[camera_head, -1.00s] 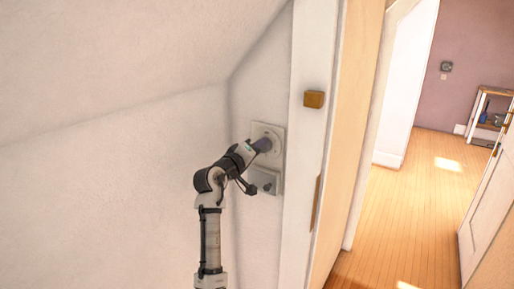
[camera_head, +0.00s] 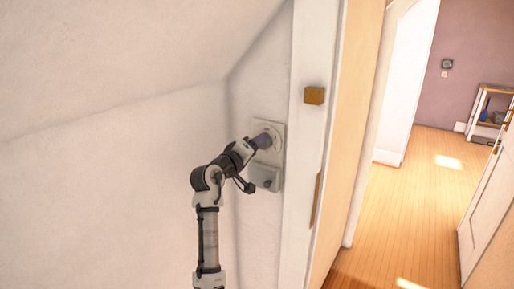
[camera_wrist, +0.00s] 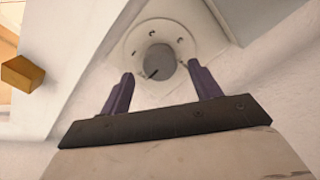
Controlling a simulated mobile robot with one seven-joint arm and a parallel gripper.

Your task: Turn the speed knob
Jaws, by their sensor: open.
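The speed knob (camera_wrist: 160,62) is a grey round knob with a dark pointer line, set in a white round dial (camera_wrist: 186,43) in the wrist view. The dial sits on a pale wall plate (camera_head: 277,128) in the head view. My gripper (camera_wrist: 163,80) is open, its two purple fingers apart below and to either side of the knob. I cannot tell whether a finger touches the knob. In the head view my gripper (camera_head: 262,141) is in front of the dial and hides part of it.
A lower panel with a dark knob (camera_head: 268,183) is under the dial. A white door frame with a wooden block (camera_head: 314,95) stands just right. The sloped ceiling (camera_head: 130,50) and wall (camera_head: 110,190) close in on the left. A wooden floor (camera_head: 410,210) lies open beyond the doorway.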

